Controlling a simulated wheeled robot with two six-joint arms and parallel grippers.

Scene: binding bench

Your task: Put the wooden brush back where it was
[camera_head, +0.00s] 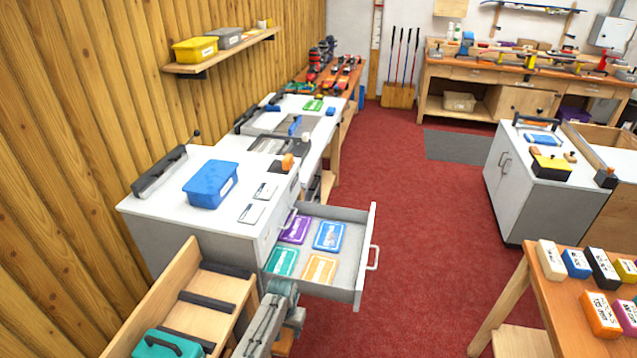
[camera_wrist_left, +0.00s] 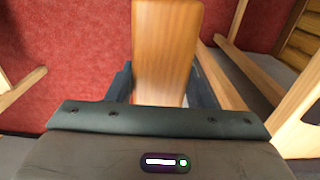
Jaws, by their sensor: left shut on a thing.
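The wooden brush shows in the left wrist view as a smooth brown wooden piece (camera_wrist_left: 166,45). My left gripper (camera_wrist_left: 164,88) is shut on it, with a dark finger on each side. The bristles cannot be made out. In the head view my left arm is at the bottom, in front of the open drawer, and the brush is mostly hidden there. The open grey drawer (camera_head: 338,270) holds purple, blue, green and orange cards. My right gripper is not in view.
A white cabinet top (camera_head: 158,212) carries a blue bin (camera_head: 211,185). A wooden rack (camera_head: 165,295) with a teal case (camera_head: 165,345) stands at lower left. A table (camera_head: 560,312) with several coloured boxes is at lower right. Red floor (camera_head: 425,225) between is clear.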

